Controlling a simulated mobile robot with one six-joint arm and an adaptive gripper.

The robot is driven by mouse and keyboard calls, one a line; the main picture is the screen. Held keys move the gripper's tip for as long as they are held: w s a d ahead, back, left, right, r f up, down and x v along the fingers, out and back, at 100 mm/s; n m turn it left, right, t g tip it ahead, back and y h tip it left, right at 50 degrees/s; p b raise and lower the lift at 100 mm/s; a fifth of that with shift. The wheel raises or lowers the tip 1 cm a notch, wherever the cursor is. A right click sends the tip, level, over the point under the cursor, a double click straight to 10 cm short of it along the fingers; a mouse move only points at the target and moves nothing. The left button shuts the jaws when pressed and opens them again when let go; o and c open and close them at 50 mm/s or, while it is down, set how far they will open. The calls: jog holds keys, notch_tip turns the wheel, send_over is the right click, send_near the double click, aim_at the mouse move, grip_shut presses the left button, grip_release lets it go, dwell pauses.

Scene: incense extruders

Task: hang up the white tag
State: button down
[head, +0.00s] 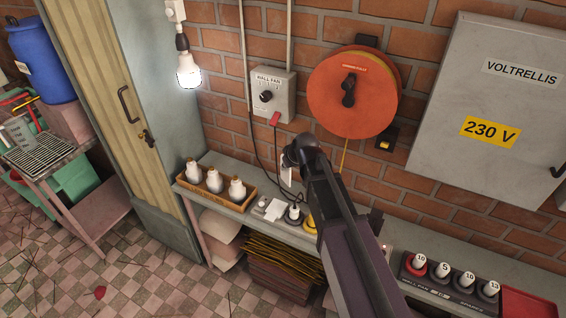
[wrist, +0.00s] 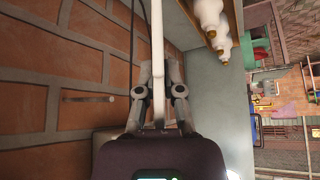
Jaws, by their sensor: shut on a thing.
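My gripper (wrist: 158,75) is shut on a thin white piece, seen nearly edge-on as a pale strip between the fingers in the wrist view; it looks like the white tag (wrist: 157,30). In the head view a white piece (head: 286,176) shows just below my wrist, in front of the brick wall and above the bench; my fingers are mostly hidden there. A thin peg (wrist: 85,99) with a round end sticks out from the bricks left of my gripper in the wrist view. The tag is apart from this peg.
A grey fan switch box (head: 273,92) with a red tab, an orange cable reel (head: 352,92) and an electrical cabinet (head: 490,110) are on the wall. The bench holds a tray of white bulbs (head: 214,180) and a holder of numbered pieces (head: 450,283).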

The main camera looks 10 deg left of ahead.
jog(key=shift+s+a, duration=0.1)
jog(key=shift+a, duration=0.1)
jog(key=shift+w, duration=0.2)
jog(key=shift+w, duration=0.1)
jog(key=w+d+f+b, duration=0.1)
jog(key=w+d, duration=0.2)
jog(key=w, duration=0.5)
jog(key=shift+w, duration=0.15)
dwell(1.6)
jog(key=shift+f, duration=0.1)
dwell(0.4)
jog(key=c, duration=0.7)
grip_release()
jog(key=shift+w+d, duration=0.1)
